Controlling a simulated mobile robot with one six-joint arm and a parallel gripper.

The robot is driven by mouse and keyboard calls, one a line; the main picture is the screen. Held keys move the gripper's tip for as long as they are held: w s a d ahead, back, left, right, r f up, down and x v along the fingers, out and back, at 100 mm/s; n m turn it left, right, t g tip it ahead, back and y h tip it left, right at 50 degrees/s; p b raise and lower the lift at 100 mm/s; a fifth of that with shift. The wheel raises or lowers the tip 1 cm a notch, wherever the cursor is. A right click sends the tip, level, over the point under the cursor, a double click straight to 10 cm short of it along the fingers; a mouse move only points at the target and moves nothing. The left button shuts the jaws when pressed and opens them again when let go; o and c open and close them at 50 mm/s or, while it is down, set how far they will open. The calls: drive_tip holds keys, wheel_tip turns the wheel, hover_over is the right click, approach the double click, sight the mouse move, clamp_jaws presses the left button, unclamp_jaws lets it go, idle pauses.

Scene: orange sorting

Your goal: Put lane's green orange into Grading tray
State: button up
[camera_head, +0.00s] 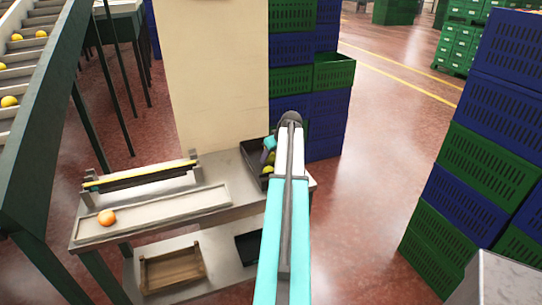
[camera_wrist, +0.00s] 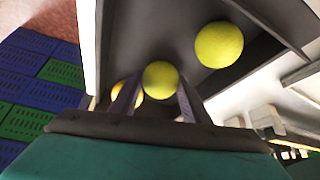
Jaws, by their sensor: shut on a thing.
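My gripper (camera_wrist: 156,92) is shut on a yellow-green orange (camera_wrist: 160,79) that shows between its two fingers in the wrist view. It is at a dark tray (camera_head: 249,155) on the right end of the table, mostly hidden behind my arm in the head view. A second yellow-green orange (camera_wrist: 219,45) lies in the dark tray, apart from the fingers. A yellow-orange fruit (camera_wrist: 124,92) is partly hidden by the left finger. I cannot tell whether the held orange touches the tray floor. The long pale lane (camera_head: 170,210) holds one orange-coloured fruit (camera_head: 106,217) at its left end.
A pale column (camera_head: 215,75) stands behind the table. Blue and green crates (camera_head: 325,105) are stacked beyond the dark tray, with more crates (camera_head: 480,150) at right. A wooden crate (camera_head: 172,270) is on the lower shelf. A sloping conveyor (camera_head: 30,60) is at left.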

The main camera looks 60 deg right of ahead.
drive_tip(key=shift+f, duration=0.2)
drive_tip(key=shift+f, duration=0.15)
drive_tip(key=o, duration=1.1)
drive_tip(key=shift+r, duration=0.2)
drive_tip(key=shift+b+v, duration=1.45)
drive_tip(key=shift+v, duration=4.5)
